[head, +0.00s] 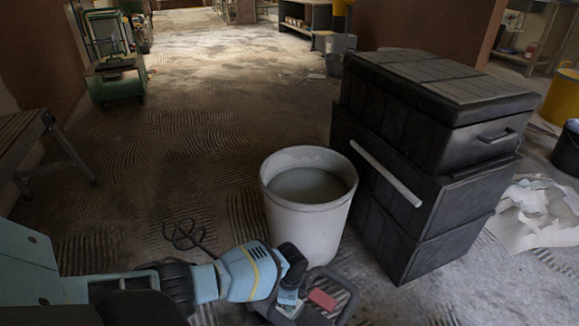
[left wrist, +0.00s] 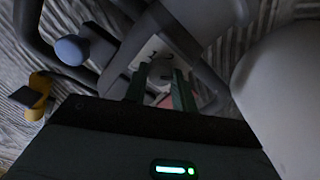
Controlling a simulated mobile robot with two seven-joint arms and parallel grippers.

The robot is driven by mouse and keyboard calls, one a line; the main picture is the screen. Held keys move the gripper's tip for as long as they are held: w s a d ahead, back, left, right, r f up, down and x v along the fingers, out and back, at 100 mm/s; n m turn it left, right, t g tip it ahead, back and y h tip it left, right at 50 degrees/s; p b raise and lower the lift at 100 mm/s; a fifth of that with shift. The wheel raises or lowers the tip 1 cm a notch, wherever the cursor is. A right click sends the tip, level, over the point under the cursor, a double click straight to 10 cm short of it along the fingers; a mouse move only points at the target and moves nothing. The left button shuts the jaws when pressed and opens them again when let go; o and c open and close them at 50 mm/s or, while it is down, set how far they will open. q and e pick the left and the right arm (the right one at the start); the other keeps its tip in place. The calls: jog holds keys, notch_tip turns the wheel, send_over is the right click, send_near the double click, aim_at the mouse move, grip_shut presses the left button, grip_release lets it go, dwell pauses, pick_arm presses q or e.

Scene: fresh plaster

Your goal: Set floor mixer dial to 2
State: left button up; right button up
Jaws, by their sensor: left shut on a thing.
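The floor mixer (head: 345,288) lies at the bottom of the head view, in front of the white bucket. Its dark handle frame and a red part (head: 322,299) show, and a whisk-like paddle (head: 186,235) shows to the left, behind my arm. In the left wrist view the grey dial (left wrist: 160,70) sits on a pale plate (left wrist: 150,52) with dark marks, partly readable as numbers. My left gripper (left wrist: 159,88) is shut on the dial, one finger on each side. It also shows from above in the head view (head: 289,297), where the dial is hidden. The dial's setting is unclear. My right gripper is out of view.
The white bucket (head: 307,207) of grey liquid stands close behind the mixer. Stacked black boxes (head: 415,165) stand right of it. Crumpled white paper (head: 540,212) lies farther right. A trestle bench (head: 28,145) is at left. The ridged floor beyond the bucket is mostly clear.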

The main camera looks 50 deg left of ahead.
pick_arm(q)
jog(key=n+p, duration=0.1)
jog(key=n, duration=0.6)
jog(key=shift+p, duration=0.4)
jog(key=shift+n, duration=1.6)
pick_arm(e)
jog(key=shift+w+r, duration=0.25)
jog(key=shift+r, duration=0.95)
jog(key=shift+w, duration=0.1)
pick_arm(q)
jog(key=o, duration=1)
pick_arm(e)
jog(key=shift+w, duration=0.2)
